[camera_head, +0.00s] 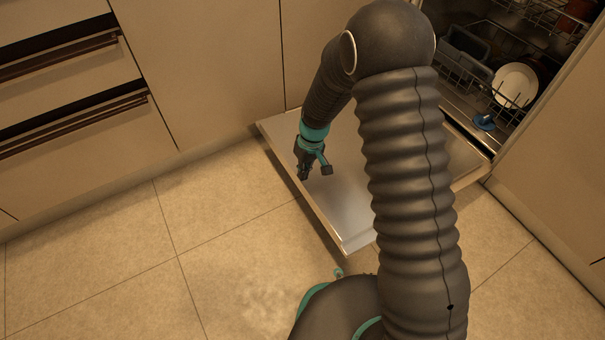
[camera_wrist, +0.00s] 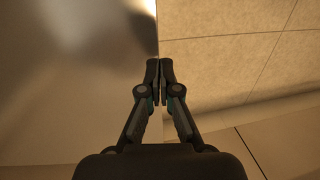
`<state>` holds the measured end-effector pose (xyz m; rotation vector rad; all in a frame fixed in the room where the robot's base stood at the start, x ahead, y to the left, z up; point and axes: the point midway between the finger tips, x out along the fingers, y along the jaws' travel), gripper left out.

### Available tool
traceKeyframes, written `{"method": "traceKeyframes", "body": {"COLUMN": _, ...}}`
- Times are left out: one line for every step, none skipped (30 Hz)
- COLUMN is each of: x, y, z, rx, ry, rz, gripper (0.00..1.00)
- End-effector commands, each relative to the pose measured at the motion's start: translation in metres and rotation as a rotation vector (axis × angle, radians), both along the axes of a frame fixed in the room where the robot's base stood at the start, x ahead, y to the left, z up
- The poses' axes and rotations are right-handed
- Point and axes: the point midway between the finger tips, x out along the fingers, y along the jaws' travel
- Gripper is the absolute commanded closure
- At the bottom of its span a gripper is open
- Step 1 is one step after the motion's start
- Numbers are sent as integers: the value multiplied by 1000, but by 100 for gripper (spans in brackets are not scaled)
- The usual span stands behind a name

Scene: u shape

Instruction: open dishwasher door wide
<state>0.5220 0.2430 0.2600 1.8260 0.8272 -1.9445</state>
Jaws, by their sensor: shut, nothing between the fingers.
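The dishwasher door (camera_head: 345,205) is folded down and lies about level above the floor, with its metal inner face up. In the wrist view the door (camera_wrist: 75,70) fills the left side. My gripper (camera_head: 315,172) is over the outer left part of the door, near its edge. In the wrist view the fingertips (camera_wrist: 160,65) are together with nothing between them, in line with the door's edge. I cannot tell whether they touch the door. My arm hides part of the door and part of the dishwasher opening.
The dishwasher interior shows racks (camera_head: 480,100) with a white plate (camera_head: 516,84) and other dishes at the upper right. Drawers (camera_head: 65,75) with dark handles stand at the left. A cabinet panel (camera_head: 560,165) is at the right. The tiled floor (camera_head: 220,240) in front is clear.

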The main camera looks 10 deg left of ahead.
Motion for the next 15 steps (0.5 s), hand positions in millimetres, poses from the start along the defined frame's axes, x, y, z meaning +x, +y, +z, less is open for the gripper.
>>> {"method": "traceKeyframes", "body": {"x": 1, "y": -1, "z": 16, "rx": 0, "ry": -2, "rz": -1, "gripper": 100}}
{"method": "traceKeyframes", "body": {"x": 1, "y": -1, "z": 23, "rx": 0, "ry": -2, "rz": -1, "gripper": 100}}
{"method": "traceKeyframes", "body": {"x": 2, "y": -2, "z": 29, "rx": 1, "ry": -4, "rz": -2, "gripper": 100}}
{"method": "traceKeyframes", "body": {"x": 3, "y": -2, "z": 34, "rx": 1, "ry": -4, "rz": -2, "gripper": 100}}
{"method": "traceKeyframes", "body": {"x": 3, "y": -3, "z": 40, "rx": 1, "ry": -4, "rz": -2, "gripper": 100}}
{"method": "traceKeyframes", "body": {"x": 3, "y": -3, "z": 49, "rx": 1, "ry": -5, "rz": -2, "gripper": 100}}
{"method": "traceKeyframes", "body": {"x": 4, "y": -4, "z": 55, "rx": 1, "ry": -4, "rz": -2, "gripper": 100}}
{"method": "traceKeyframes", "body": {"x": 4, "y": -4, "z": 61, "rx": 1, "ry": -4, "rz": -2, "gripper": 100}}
{"method": "traceKeyframes", "body": {"x": 4, "y": -5, "z": 69, "rx": 1, "ry": -4, "rz": -2, "gripper": 100}}
{"method": "traceKeyframes", "body": {"x": 5, "y": -5, "z": 75, "rx": 1, "ry": -4, "rz": -2, "gripper": 100}}
{"method": "traceKeyframes", "body": {"x": 5, "y": -5, "z": 80, "rx": 1, "ry": -4, "rz": -2, "gripper": 100}}
{"method": "traceKeyframes", "body": {"x": 5, "y": -6, "z": 87, "rx": 0, "ry": -3, "rz": -2, "gripper": 100}}
{"method": "traceKeyframes", "body": {"x": 5, "y": -6, "z": 92, "rx": 0, "ry": -3, "rz": -2, "gripper": 100}}
{"method": "traceKeyframes", "body": {"x": 6, "y": -7, "z": 96, "rx": 0, "ry": -3, "rz": -2, "gripper": 100}}
{"method": "traceKeyframes", "body": {"x": 6, "y": -7, "z": 100, "rx": 0, "ry": -3, "rz": -1, "gripper": 100}}
